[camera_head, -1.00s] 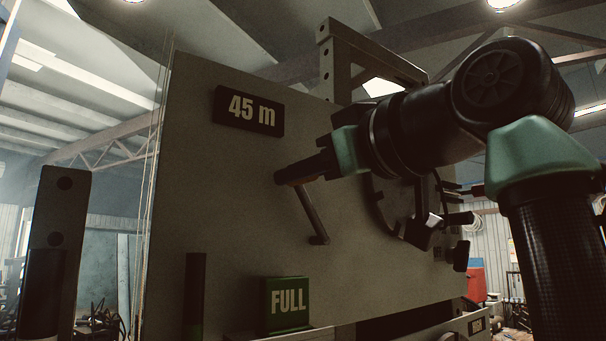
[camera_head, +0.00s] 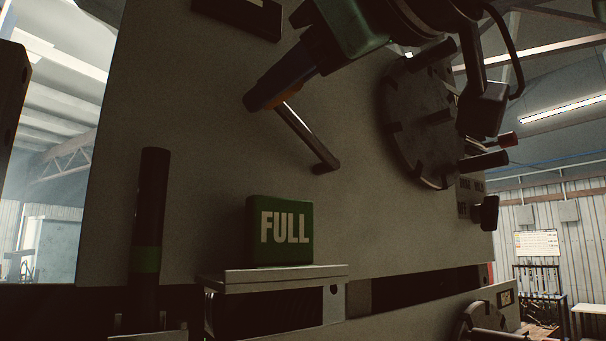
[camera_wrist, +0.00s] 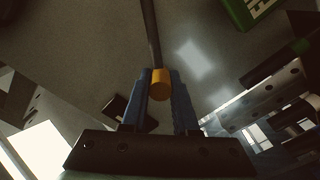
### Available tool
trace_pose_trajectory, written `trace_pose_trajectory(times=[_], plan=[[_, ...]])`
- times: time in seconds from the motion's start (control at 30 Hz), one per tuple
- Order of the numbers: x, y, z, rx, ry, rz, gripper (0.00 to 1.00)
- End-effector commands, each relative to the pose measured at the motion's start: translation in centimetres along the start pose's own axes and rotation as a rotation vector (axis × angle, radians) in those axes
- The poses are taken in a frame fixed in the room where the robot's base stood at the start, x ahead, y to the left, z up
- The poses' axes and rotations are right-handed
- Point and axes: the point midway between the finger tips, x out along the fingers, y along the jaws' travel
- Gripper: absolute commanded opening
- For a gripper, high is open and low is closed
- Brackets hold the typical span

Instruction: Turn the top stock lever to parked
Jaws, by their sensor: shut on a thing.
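The lever (camera_head: 306,134) is a thin metal rod on the large grey panel. Its pivot end (camera_head: 326,166) is at the lower right, and it slants up and left to an orange knob (camera_head: 281,97). My gripper (camera_head: 262,98) is shut on the knob end in the head view. In the wrist view the yellow-orange knob (camera_wrist: 160,84) sits between the two blue fingers of my gripper (camera_wrist: 160,88), with the dark rod (camera_wrist: 150,35) running away from it. No parked mark for the lever is readable.
A green FULL block (camera_head: 279,232) sits below the lever on a ledge (camera_head: 280,276). A dark notched disc (camera_head: 425,120) with stubby handles is to the right. A dark upright post (camera_head: 150,215) stands at the left. A dark sign (camera_head: 240,14) is partly cut off at the top.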

Motion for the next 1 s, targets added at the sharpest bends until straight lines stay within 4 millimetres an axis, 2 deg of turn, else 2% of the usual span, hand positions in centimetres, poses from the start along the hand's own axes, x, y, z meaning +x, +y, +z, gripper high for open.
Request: trace_pose_trajectory(times=[0.2,0.73,0.77,0.9,1.0], plan=[[0.1,-0.72,0.59,0.01,-0.006,-0.003,0.0],[0.12,-0.97,0.69,0.011,-0.006,-0.008,0.0],[0.12,-0.97,0.69,0.011,-0.006,-0.008,0.32],[0.11,-0.92,0.66,0.011,-0.006,-0.006,0.57],[0.09,-0.87,0.62,0.01,-0.005,-0.004,0.58]])
